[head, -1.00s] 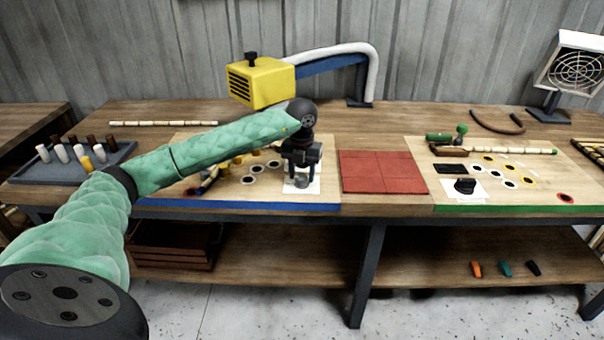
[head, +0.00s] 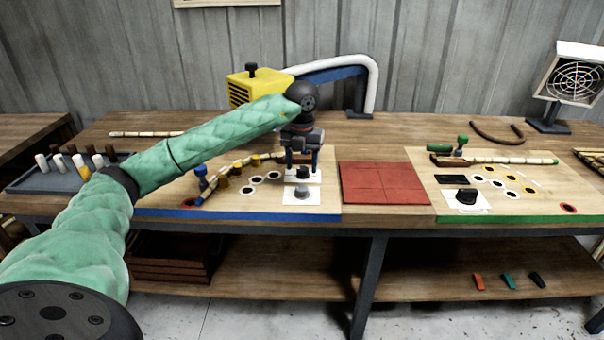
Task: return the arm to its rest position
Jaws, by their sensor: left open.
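My left arm, in a green padded sleeve, reaches in from the left over the workbench (head: 390,215). My left gripper (head: 303,166) points down and is open. Its fingers are above a small dark knob (head: 302,173) on a white card; whether they touch it I cannot tell. A grey round piece on a white card (head: 302,193) lies just in front. My right arm and gripper are not in view.
The yellow heater box (head: 258,83) with its white hose (head: 372,85) stands behind the arm. Red tiles (head: 382,183) lie right of the gripper. A peg tray (head: 50,180) is at left.

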